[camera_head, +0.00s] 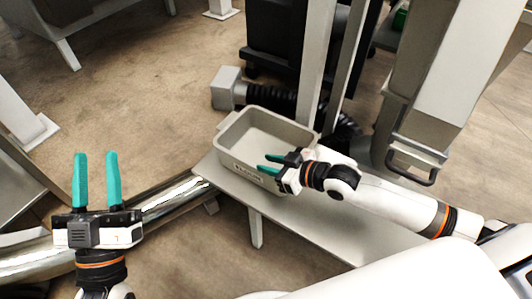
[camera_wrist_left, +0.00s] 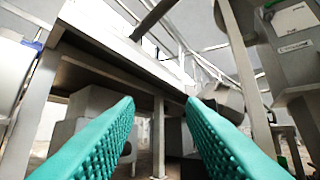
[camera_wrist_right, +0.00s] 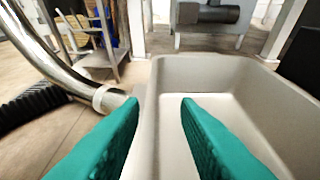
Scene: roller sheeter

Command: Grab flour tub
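The flour tub is a pale grey, open rectangular tub (camera_head: 239,146) with a label on its near wall. It sits upright on a low grey bench in the head view and looks empty. My right gripper (camera_head: 265,163) is open at the tub's near wall. In the right wrist view the tub (camera_wrist_right: 240,75) fills the right side, and its wall runs between the two apart teal fingers (camera_wrist_right: 162,100). Whether a finger touches the wall cannot be told. My left gripper (camera_head: 96,155) is open and empty, away from the tub at the left.
The low bench (camera_head: 310,222) has bare room right of the tub. A shiny metal pipe (camera_head: 170,198) runs beside its left end. A black ribbed hose (camera_head: 270,100) and an upright post (camera_head: 315,60) stand behind the tub. Open floor (camera_head: 130,100) lies at the left.

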